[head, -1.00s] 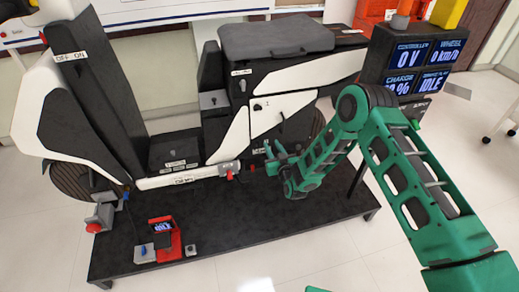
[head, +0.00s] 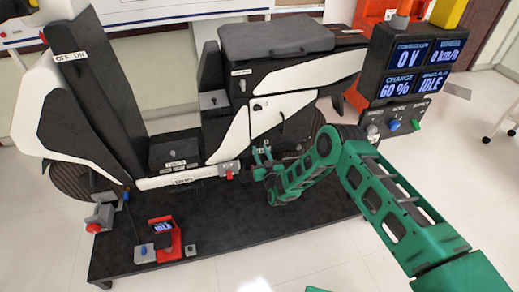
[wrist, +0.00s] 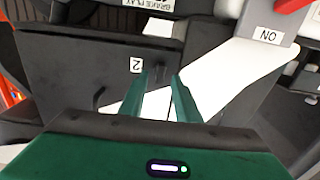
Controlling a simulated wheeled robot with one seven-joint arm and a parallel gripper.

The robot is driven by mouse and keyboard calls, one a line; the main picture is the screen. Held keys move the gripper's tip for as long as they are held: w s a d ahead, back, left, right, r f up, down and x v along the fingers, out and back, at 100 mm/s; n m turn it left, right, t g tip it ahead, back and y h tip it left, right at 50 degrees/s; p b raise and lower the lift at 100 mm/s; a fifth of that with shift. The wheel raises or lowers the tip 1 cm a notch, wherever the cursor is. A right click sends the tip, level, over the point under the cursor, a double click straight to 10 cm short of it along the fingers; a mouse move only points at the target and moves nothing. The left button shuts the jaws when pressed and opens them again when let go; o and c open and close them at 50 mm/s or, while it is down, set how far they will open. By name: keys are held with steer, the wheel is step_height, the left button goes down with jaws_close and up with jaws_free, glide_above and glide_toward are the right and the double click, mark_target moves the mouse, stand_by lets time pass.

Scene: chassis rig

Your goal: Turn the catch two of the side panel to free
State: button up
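The side panel (head: 283,112) is a white and black cover on the body of the rig, with a dark upright handle. One small catch (head: 257,106) shows near its top in the head view. In the wrist view, a dark catch (wrist: 157,73) sits beside a label "2" (wrist: 136,65). My gripper (wrist: 159,76) is open, with its two green fingers apart and the catch between or just beyond the tips. I cannot tell whether they touch it. In the head view my gripper (head: 262,156) is at the panel's lower edge and hides this catch.
A red-tipped connector (head: 229,172) lies left of my gripper. A display box (head: 418,62) with knobs stands at the right. A small red device (head: 165,238) lies on the black platform (head: 255,225), whose front is mostly clear. A grey seat (head: 275,37) is above the panel.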

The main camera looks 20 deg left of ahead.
mark_target(258, 144)
steer(key=shift+x, duration=1.25)
jaws_close()
